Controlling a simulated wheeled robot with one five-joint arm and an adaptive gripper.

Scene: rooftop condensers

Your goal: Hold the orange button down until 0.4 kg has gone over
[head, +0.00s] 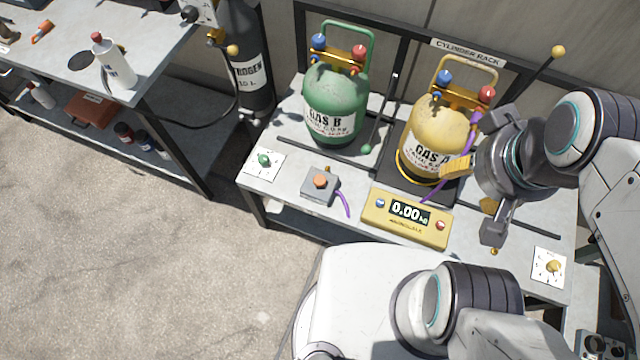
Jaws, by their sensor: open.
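The orange button (320,181) sits on top of a small grey box on the front part of the bench, with a purple cable at its right side. The yellow scale display (407,217) reads 0.00 kg. The yellow cylinder (438,132), labelled as a gas, stands behind the display on a dark plate. The green cylinder (336,103), labelled GAS B, stands to its left. My gripper (474,206) is open on the right side of the bench, right of the yellow cylinder and display, well away from the button.
A card with a green knob (264,161) lies left of the button, and one with a yellow knob (552,267) at the bench's right. Long levers stand by both cylinders. A dark nitrogen cylinder (246,75) stands behind the left bench (163,48). Open floor lies in front.

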